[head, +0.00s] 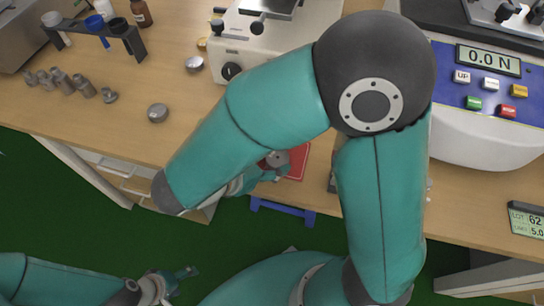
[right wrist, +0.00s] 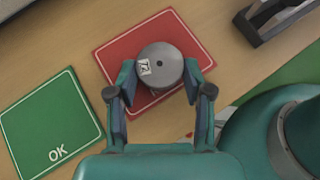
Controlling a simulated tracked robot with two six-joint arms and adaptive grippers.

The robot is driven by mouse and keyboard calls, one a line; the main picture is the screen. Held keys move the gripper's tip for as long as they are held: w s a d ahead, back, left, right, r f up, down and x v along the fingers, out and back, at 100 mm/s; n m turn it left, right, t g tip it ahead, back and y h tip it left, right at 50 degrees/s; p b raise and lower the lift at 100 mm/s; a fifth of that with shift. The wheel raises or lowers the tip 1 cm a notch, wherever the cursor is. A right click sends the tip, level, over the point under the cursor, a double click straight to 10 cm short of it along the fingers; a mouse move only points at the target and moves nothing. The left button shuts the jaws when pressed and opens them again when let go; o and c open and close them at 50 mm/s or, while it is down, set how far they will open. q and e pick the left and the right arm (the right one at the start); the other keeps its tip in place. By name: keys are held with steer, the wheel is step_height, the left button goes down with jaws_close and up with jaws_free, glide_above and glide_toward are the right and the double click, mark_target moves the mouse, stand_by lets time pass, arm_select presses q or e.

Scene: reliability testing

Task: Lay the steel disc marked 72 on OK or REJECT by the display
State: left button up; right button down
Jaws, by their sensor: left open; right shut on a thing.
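The steel disc marked 72 (right wrist: 160,65) is between the fingers of my right gripper (right wrist: 160,88), which is shut on it. The disc is over the red mat (right wrist: 118,50); I cannot tell whether it touches it. The red mat's lettering is hidden. The green OK mat (right wrist: 45,115) lies empty to its left. In the head view my right gripper (head: 275,163) and the red mat (head: 299,163) show partly behind my arm. A small display (head: 527,220) at the right edge shows "LOT 62" and "5.0", partly cut off. My left gripper (head: 185,272) is open and empty over the green floor.
A machine with a "0.0 N" readout (head: 488,60) and buttons stands at the right. A white instrument (head: 255,45) stands at the back. Another steel disc (head: 158,112) and several metal pieces (head: 75,83) lie at the left. A dark bracket (right wrist: 265,22) lies right of the red mat.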

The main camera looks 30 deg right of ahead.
steer(key=shift+c, duration=1.9)
jaws_free()
steer(key=v, duration=0.7)
steer(key=shift+f, duration=0.1)
steer(key=shift+a+r, duration=0.2)
steer(key=shift+s, duration=0.1)
